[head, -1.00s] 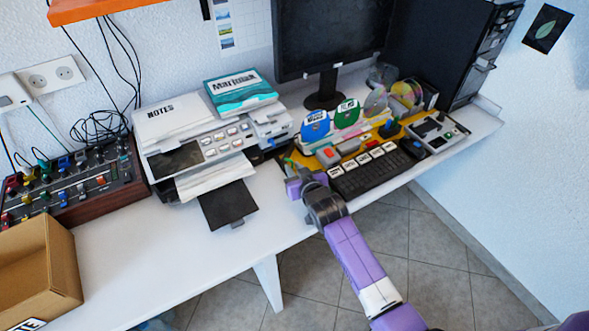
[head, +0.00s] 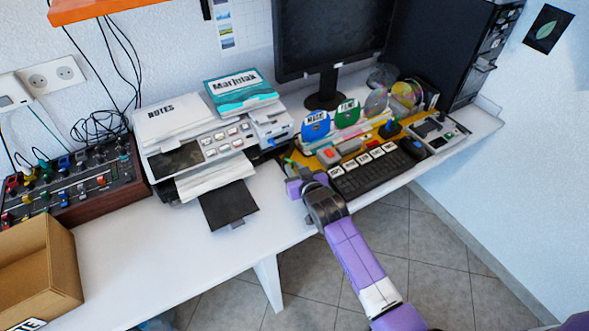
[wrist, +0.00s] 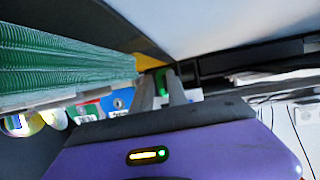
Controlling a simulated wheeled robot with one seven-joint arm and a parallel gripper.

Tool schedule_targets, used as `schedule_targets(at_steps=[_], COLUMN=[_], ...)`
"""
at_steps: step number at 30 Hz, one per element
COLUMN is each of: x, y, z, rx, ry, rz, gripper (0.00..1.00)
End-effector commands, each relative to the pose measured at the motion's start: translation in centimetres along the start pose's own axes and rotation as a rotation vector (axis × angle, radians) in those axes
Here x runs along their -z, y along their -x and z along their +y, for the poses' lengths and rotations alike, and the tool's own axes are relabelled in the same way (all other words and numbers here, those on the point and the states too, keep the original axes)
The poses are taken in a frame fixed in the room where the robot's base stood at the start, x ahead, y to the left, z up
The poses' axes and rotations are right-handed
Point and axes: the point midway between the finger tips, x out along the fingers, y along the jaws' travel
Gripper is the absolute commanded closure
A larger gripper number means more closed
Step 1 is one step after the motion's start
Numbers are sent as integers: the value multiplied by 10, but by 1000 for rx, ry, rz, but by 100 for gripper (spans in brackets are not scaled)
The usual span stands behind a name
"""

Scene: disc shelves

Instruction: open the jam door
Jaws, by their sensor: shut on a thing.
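The printer (head: 200,142) stands on the white desk, with a paper tray at its front. My gripper (wrist: 161,88) is at the right of the printer, low near the desk, in front of the disc holders. In the wrist view its two fingers are closed on a small green tab (wrist: 161,79). In the head view, a bit of green shows just beyond my purple gripper body, and the fingertips are hard to make out. I cannot make out the jam door's outline or whether it has moved.
A dark keyboard (head: 372,174) lies on a yellow mat right of my gripper. Blue (head: 315,126) and green (head: 347,112) disc sleeves stand behind. A monitor (head: 330,40) is at the back. A cardboard box (head: 40,265) is at the left. The desk front left of my gripper is clear.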

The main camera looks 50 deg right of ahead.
Motion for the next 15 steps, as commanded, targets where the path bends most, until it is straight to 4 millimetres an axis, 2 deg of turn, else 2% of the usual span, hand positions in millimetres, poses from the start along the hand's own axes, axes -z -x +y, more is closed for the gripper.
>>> schedule_targets(at_steps=[1,5,6,7,9,15], x=[4,4,4,4,4,4], y=[-4,-4,-4,-4,-4,-4], z=[29,29,29,29,29,29], rx=[-49,-49,-49,-49,-49,-49], ry=[-5,-5,-5,-5,-5,-5], rz=[5,5,5,5,5,5], gripper=[100,100,83,83,75,75])
